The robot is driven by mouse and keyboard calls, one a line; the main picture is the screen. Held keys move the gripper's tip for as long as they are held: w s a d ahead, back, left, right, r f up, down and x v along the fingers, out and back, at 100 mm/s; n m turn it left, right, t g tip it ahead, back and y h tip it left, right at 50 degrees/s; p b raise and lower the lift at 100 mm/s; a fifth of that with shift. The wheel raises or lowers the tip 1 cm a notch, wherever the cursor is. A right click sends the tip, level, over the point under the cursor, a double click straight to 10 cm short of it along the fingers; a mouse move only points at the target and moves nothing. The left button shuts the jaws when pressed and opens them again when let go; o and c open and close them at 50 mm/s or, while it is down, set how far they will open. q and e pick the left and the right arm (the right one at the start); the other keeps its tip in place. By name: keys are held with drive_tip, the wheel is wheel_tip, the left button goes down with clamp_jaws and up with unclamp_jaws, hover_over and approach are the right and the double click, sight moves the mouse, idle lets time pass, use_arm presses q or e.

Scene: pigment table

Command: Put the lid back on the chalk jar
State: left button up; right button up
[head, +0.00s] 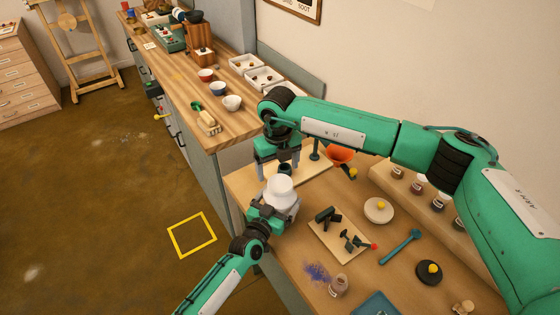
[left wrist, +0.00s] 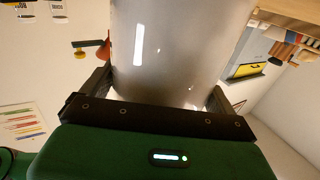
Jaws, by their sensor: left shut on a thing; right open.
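My left gripper (head: 268,211) is shut on a white jar (head: 281,188), holding it near the table's left edge. In the left wrist view the jar (left wrist: 180,50) is a smooth, pale grey cylinder between the two fingers. My right gripper (head: 278,164) is open, just behind and above the jar in the head view. A small dark piece shows between its fingers; I cannot tell what it is. A cream round lid with a yellow knob (head: 378,210) lies on the table to the right. A black round lid with a yellow knob (head: 430,272) lies nearer the front.
A board (head: 335,238) with dark tools lies right of the jar. A teal scoop (head: 400,247), a small bottle (head: 338,286) and a blue tray (head: 377,305) are nearer. An orange funnel (head: 341,154) stands behind. Several jars line the raised shelf (head: 400,186). Blue pigment is spilled nearby.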

sight(280, 183)
drive_tip(key=n, duration=0.1)
drive_tip(key=r+n, duration=0.1)
drive_tip(key=shift+n, duration=0.4)
drive_tip(key=shift+d+r+n, duration=0.15)
drive_tip(key=shift+r+n, duration=0.15)
drive_tip(key=shift+n, duration=0.45)
drive_tip(key=shift+d+r+n, duration=0.1)
drive_tip(key=shift+r+n, duration=0.2)
drive_tip(key=shift+n, duration=0.45)
drive_tip(key=shift+w+f, duration=0.1)
drive_tip(key=shift+f, duration=3.9)
drive_tip(key=c, duration=1)
drive_tip(key=o, duration=1.2)
drive_tip(key=shift+c, duration=0.2)
